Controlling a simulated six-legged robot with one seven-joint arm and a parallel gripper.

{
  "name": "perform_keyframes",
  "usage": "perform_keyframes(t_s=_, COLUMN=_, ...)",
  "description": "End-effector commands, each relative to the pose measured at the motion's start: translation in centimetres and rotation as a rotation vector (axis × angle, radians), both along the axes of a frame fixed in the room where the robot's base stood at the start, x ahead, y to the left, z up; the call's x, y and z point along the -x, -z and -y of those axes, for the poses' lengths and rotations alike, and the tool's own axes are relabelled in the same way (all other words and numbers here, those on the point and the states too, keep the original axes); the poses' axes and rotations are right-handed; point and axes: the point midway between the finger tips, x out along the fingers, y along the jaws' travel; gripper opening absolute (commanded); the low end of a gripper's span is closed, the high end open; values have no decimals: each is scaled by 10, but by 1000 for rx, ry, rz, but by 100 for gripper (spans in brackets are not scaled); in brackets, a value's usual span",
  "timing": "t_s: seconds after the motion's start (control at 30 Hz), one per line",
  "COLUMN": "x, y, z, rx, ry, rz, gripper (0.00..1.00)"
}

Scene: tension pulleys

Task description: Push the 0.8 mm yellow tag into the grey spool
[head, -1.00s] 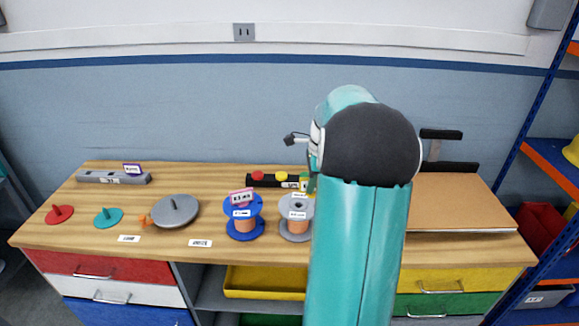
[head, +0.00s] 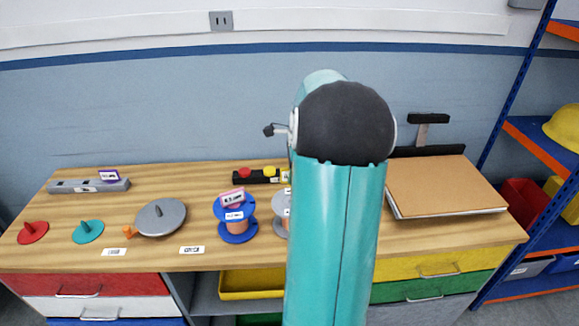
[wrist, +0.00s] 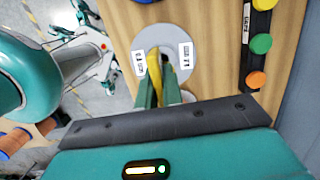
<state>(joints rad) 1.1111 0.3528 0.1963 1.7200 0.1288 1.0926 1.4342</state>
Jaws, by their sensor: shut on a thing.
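The grey spool (head: 280,212) stands on the wooden bench, mostly hidden behind my arm in the head view. In the wrist view its grey top flange (wrist: 189,34) carries two white labels, one on each side. My gripper (wrist: 158,90) has its green fingers shut on the yellow tag (wrist: 154,72), which shows as a yellow strip between them. The tag and fingertips lie over the middle of the spool in the wrist view. I cannot tell how deep the tag sits in the spool's centre. My gripper is hidden by my arm in the head view.
A blue spool (head: 236,227) with a pink tag (head: 232,197) stands left of the grey one. A black rail (head: 262,178) with coloured knobs lies behind. A grey disc (head: 160,218) lies farther left, and a brown board (head: 440,186) at right.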

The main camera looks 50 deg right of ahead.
Motion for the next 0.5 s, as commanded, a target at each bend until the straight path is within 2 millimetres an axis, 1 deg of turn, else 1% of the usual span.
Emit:
perform_keyframes(t_s=0.3, x=-1, y=29, z=0, rx=-2, ry=2, rz=0, gripper=0)
perform_keyframes(t_s=0.5, x=-4, y=43, z=0, rx=-1, ry=1, rz=-1, gripper=0)
